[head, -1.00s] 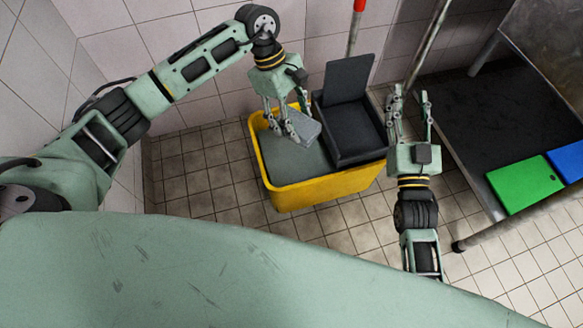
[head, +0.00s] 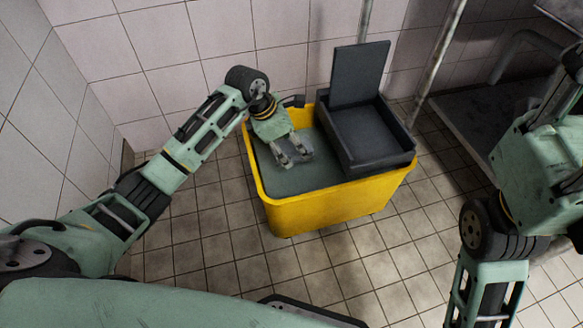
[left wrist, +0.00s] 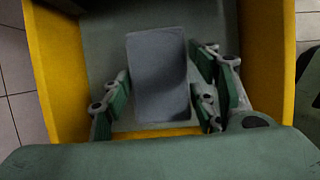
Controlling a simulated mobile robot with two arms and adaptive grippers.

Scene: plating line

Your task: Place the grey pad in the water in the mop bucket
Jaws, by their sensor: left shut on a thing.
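The yellow mop bucket (head: 330,212) stands on the tiled floor, with grey-green water (head: 290,184) in its left part. My left gripper (head: 294,161) points down inside the bucket's rim, over the water. It is shut on the grey pad (left wrist: 160,75), which lies between its fingers in the left wrist view. In the head view the fingers partly cover the pad. I cannot tell whether the pad touches the water. The yellow walls (left wrist: 62,75) flank the pad in the left wrist view. My right arm is at the right edge of the head view, its gripper out of sight.
A dark wringer box (head: 375,138) with an upright plate (head: 358,75) fills the bucket's right part, close to my left gripper. Tiled walls stand behind and left. A dark low shelf (head: 465,125) is at the right. The floor in front of the bucket is clear.

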